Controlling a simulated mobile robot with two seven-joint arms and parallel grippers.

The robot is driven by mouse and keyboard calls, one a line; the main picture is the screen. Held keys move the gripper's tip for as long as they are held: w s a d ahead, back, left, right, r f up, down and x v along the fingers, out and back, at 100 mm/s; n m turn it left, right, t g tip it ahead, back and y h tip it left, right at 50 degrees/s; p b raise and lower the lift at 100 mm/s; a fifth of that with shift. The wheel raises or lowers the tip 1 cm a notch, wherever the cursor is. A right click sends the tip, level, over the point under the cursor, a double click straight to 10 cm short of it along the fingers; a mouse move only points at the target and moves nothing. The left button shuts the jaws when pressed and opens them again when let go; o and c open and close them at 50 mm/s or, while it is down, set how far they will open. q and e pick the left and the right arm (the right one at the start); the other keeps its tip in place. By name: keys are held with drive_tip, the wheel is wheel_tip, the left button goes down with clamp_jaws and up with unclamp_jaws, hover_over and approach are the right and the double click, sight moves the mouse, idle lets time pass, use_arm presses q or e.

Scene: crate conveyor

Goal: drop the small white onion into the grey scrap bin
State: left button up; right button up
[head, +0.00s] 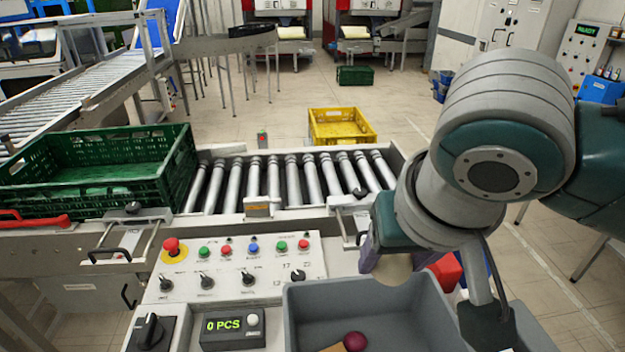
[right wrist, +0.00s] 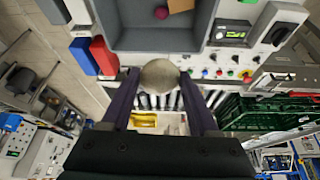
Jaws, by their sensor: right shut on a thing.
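My right gripper (head: 388,258) is shut on the small white onion (head: 393,269), pale and round. The right wrist view shows the onion (right wrist: 158,76) between the two purple fingers. The grey scrap bin (head: 415,310) stands at the bottom of the head view. The onion is held at the bin's far rim in the picture, partly hidden by the gripper in the head view. The bin holds a dark red onion (head: 355,341) and a brown piece (head: 334,348). My left gripper is out of view.
A control panel (head: 225,270) with buttons and a "0 PCS" display (head: 232,326) is left of the bin. A roller conveyor (head: 270,180) lies behind, with a green crate (head: 100,205) at its left. A yellow crate (head: 342,143) is on the floor. Red and blue containers (head: 446,271) stand right of the bin.

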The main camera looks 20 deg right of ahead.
use_arm(q)
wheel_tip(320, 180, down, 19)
drive_tip(key=b, duration=1.5)
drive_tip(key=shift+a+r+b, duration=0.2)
drive_tip(key=shift+b, duration=0.15)
use_arm(e)
drive_tip(key=w+d+f+m, duration=0.1)
drive_tip(key=w+d+f, duration=0.1)
drive_tip(key=f, duration=0.9)
drive_tip(key=w+d+f+m+h, duration=0.1)
drive_tip(key=w+d+f+m, duration=0.1)
drive_tip(key=f, duration=0.9)
drive_tip(key=shift+d+f+g, duration=0.15)
drive_tip(key=shift+d+g, duration=0.25)
drive_tip(key=shift+d, duration=0.2)
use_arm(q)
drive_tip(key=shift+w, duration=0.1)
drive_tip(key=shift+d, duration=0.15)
use_arm(e)
drive_tip(key=o, duration=1.5)
drive_tip(key=shift+c, duration=0.2)
use_arm(q)
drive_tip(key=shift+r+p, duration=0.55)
drive_tip(key=shift+p, duration=0.05)
use_arm(e)
drive_tip(key=v, duration=1)
drive_tip(key=shift+a+f, duration=0.1)
drive_tip(key=shift+a, duration=0.05)
